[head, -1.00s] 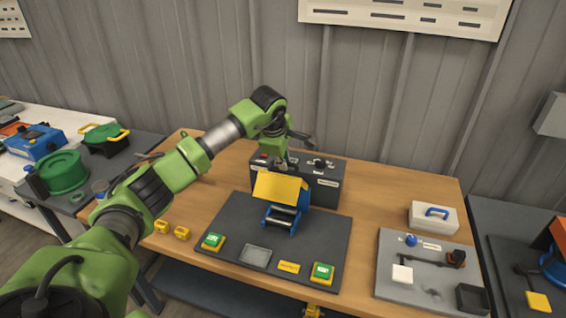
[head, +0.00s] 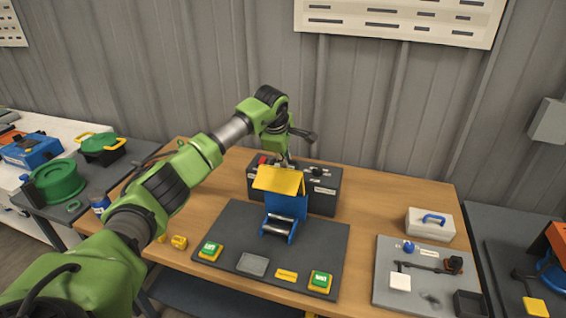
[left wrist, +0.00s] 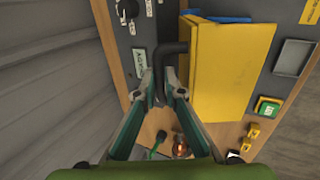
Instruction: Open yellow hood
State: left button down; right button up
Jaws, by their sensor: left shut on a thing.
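The yellow hood (head: 279,180) is tilted up above the blue stand (head: 280,227), on the dark mat (head: 225,222). A blue panel (head: 286,206) shows beneath the hood's front edge. My left gripper (head: 285,160) is behind and above the hood. In the left wrist view, the hood (left wrist: 225,70) is a large yellow face at the right. There my left gripper (left wrist: 163,80) is shut on a dark bent handle (left wrist: 171,48) beside the hood. My right gripper is not in view.
A black box (head: 323,190) stands close behind the hood. Two green buttons on yellow bases (head: 210,250) (head: 320,281) and a grey pad (head: 252,264) lie on the mat's front. A grey board (head: 420,290) with a white case (head: 430,224) behind it is at right.

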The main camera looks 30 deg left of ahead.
pick_arm(q)
jog(key=shift+w+a, duration=0.15)
jog(key=shift+w, duration=0.3)
jog(key=shift+w+a+f, duration=0.1)
jog(key=shift+w+a, duration=0.05)
jog(key=shift+w, duration=0.5)
jog(key=shift+w+a, duration=0.15)
jog(key=shift+w, duration=0.45)
jog(key=shift+w+a+b, duration=0.25)
jog(key=shift+w+b, duration=0.55)
jog(key=shift+b, duration=0.15)
